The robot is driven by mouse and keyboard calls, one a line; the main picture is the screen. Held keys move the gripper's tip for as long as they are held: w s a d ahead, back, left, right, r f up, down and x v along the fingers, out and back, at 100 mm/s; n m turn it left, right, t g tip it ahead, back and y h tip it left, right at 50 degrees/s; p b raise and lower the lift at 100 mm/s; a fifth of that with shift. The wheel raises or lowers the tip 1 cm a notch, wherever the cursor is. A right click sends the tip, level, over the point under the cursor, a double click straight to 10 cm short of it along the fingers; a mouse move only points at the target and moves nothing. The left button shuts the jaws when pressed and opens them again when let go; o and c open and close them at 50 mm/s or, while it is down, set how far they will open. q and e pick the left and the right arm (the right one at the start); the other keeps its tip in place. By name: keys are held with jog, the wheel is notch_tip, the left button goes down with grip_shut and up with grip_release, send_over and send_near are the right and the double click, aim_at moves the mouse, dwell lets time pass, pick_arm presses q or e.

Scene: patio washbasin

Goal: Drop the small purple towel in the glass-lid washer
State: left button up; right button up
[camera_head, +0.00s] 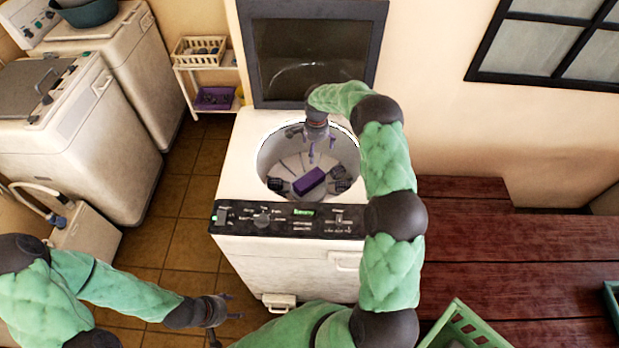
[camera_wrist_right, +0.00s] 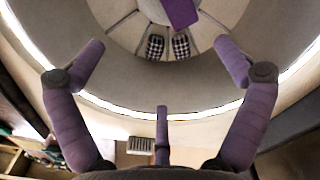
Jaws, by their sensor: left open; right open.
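The glass-lid washer (camera_head: 235,180) stands in the middle with its dark-framed glass lid (camera_head: 313,55) raised. The small purple towel (camera_head: 309,181) lies at the bottom of its drum, and part of it shows at the top of the right wrist view (camera_wrist_right: 180,12). My right gripper (camera_head: 318,152) points down into the drum opening above the towel; its fingers (camera_wrist_right: 160,60) are spread with nothing between them. It is apart from the towel. My left gripper (camera_head: 222,314) is open and empty, low in front of the washer.
Dark checkered pieces (camera_wrist_right: 155,46) also lie in the drum. Other white machines (camera_head: 120,80) stand at left. A white rack (camera_head: 205,70) holds baskets behind. A dark red wooden deck (camera_head: 520,240) and a green crate (camera_head: 465,325) are at right.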

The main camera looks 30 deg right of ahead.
notch_tip(320, 180, up, 11)
jog(key=shift+r, duration=0.2)
dwell(0.6)
